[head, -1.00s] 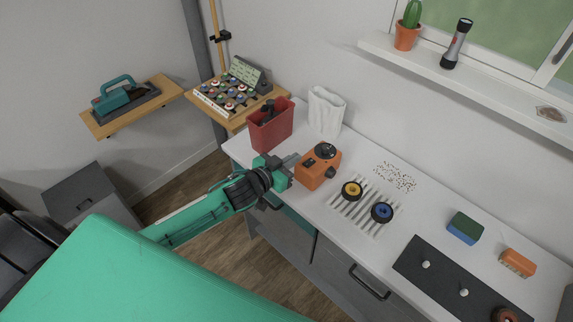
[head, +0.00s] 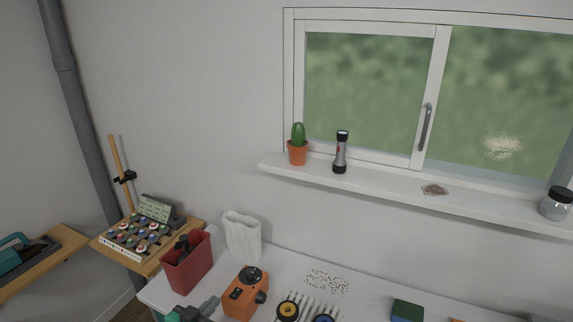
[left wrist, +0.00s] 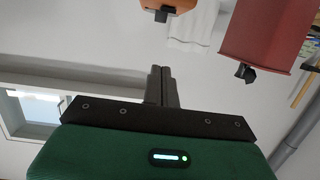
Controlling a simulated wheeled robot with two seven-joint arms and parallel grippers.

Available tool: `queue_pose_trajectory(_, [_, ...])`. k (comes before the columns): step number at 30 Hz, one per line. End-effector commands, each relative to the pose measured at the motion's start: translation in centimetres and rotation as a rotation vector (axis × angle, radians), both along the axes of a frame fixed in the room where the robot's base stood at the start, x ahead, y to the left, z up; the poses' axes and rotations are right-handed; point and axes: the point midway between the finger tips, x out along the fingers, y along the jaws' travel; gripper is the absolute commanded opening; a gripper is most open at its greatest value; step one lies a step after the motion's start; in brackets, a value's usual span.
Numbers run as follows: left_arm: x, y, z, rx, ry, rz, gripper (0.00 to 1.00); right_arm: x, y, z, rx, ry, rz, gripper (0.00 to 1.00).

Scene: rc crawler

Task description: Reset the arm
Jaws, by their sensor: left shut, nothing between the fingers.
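My left gripper (head: 196,311) shows at the bottom edge of the head view, in front of the red bin and left of the orange device. In the left wrist view its two fingers (left wrist: 161,72) are together with nothing between them. The rest of my left arm is out of the head view. My right gripper is not in view.
A red bin (head: 187,264) with dark handles in it, a white crumpled bag (head: 243,238) and an orange device (head: 244,294) stand close by on the white counter (head: 293,262). Above are a window sill (head: 385,185) with a cactus (head: 298,146) and a flashlight (head: 340,153).

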Motion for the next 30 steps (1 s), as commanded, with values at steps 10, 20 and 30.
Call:
queue_pose_trajectory(10, [-11.1,-0.6,-4.4,0.132,0.418,0.189,0.00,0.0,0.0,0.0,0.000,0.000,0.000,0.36])
queue_pose_trajectory(20, [-21.9,-0.3,-5.8,0.232,0.789,0.195,0.00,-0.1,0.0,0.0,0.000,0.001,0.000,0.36])
queue_pose_trajectory(30, [-28.1,-0.3,-7.0,0.274,1.009,0.145,0.00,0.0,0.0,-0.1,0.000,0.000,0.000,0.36])
